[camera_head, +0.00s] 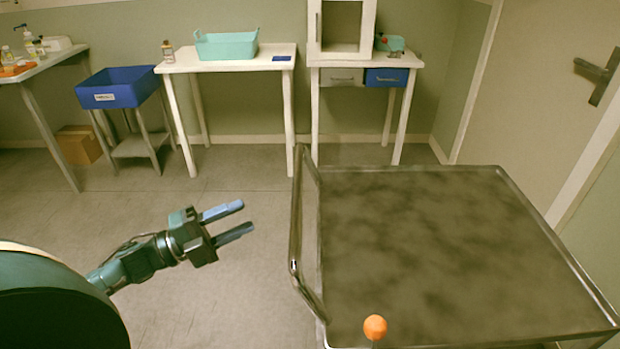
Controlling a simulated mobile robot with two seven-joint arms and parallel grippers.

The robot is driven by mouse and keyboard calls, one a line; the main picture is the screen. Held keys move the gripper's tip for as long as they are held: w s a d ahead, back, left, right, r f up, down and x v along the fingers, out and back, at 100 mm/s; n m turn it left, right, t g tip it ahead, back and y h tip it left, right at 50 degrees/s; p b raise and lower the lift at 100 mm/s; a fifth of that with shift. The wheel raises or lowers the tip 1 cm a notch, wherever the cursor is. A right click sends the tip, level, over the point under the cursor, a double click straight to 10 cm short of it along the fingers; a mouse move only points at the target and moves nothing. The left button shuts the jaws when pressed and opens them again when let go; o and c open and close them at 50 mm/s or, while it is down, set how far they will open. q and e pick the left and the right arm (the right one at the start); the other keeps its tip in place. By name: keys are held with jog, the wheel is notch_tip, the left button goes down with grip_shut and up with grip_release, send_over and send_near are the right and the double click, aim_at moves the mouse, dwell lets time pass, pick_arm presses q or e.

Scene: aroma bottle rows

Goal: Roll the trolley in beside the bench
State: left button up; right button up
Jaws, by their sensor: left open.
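The trolley (440,255) stands close on the right, with a dark mottled flat top, a raised metal rim and an upright metal push handle (297,225) on its left side. Its top looks empty. My left gripper (240,218) is open and empty, left of the handle and apart from it, with its fingers pointing right. A white bench (227,60) stands against the back wall, beyond the trolley to the left. My right gripper is not in view.
A blue bin (118,88) on a stand is left of the bench. A second white table (365,60) with drawers and a cabinet stands behind the trolley. A door (540,90) is at the right. An orange ball-shaped tip (375,326) shows at the trolley's near edge. Floor between is clear.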

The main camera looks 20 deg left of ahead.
aim_at(298, 192)
pick_arm(q)
jog(key=p+x, duration=0.1)
jog(key=x, duration=1.2)
jog(key=shift+r, duration=0.15)
grip_shut()
dwell(0.3)
